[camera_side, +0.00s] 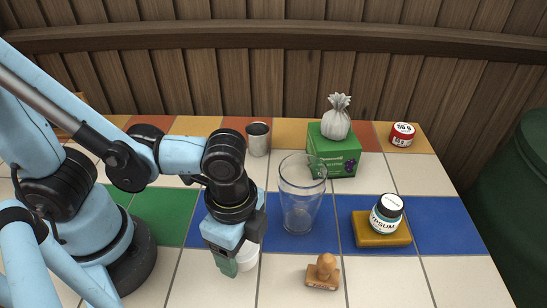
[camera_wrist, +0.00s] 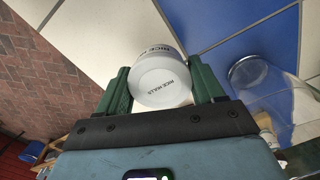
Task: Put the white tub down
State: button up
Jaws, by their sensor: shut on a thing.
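The white tub (camera_wrist: 160,84) has dark "RICE HULLS" lettering on its lid and side. My gripper (camera_wrist: 163,92) is shut on it, with one green finger on each side. In the side view the tub (camera_side: 247,256) shows as a white edge at the front of the table, partly hidden behind my gripper (camera_side: 236,262). The fingers are low over the white front tiles. I cannot tell whether the tub touches the tabletop.
A clear glass (camera_side: 301,195) stands right of my gripper. A wooden stamp (camera_side: 323,272) is at the front right. A labelled jar (camera_side: 386,213) sits on a yellow block (camera_side: 366,232).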

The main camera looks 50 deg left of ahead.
aim_at(241, 256)
jog(key=shift+f, duration=1.45)
jog(key=shift+f, duration=0.1)
jog(key=o, duration=1)
jog(key=shift+r, duration=6)
jog(key=w+a+n+t, duration=0.2)
jog(key=w+a+n, duration=0.1)
jog(key=a+n, duration=0.1)
jog(key=w+a+r+n+t, duration=0.1)
jog(key=w+a+n+t, duration=0.1)
jog(key=w+a+n, duration=0.2)
jog(key=w+a+n+t, duration=0.3)
jog(key=w+a+n, duration=0.1)
jog(key=a, duration=0.4)
jog(key=shift+w+a+r+n, duration=0.15)
jog(key=shift+a+n, duration=0.05)
jog(key=shift+n, duration=0.6)
